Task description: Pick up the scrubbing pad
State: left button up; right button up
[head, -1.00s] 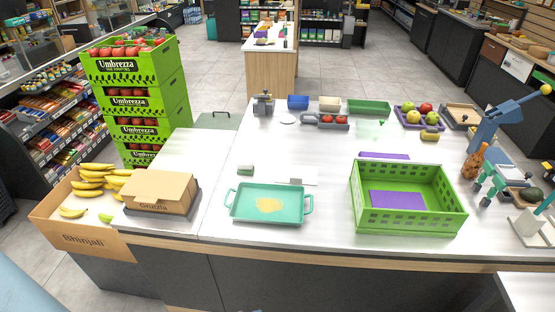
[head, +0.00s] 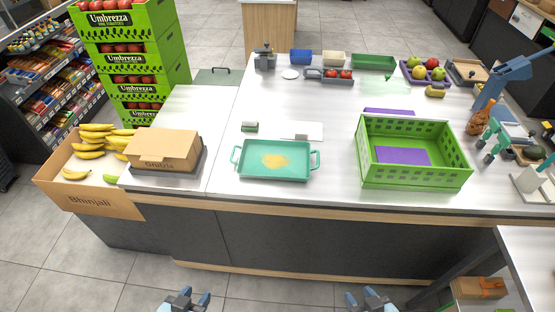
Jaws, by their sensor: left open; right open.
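The scrubbing pad (head: 250,126) looks like a small block, green with a pale top. It lies on the white counter just behind the left end of a teal tray (head: 243,172). The tray has two handles and a yellowish patch on its floor. My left gripper (head: 184,297) and my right gripper (head: 368,296) show at the bottom edge, in front of the counter and below its top. Both are open and empty, far from the pad.
A green crate (head: 415,177) stands right of the tray, and a cardboard box (head: 165,146) stands to its left. A white board (head: 302,131) lies behind the tray. Bananas fill a carton (head: 88,201) at far left. The counter's front edge (head: 330,203) lies between my grippers and the tray.

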aim_at(248, 123)
jog(key=i+j, duration=0.15)
jog(key=j, duration=0.2)
jog(key=i+j, duration=0.15)
jog(key=j, duration=0.2)
jog(key=i+j, duration=0.2)
jog(key=j, duration=0.15)
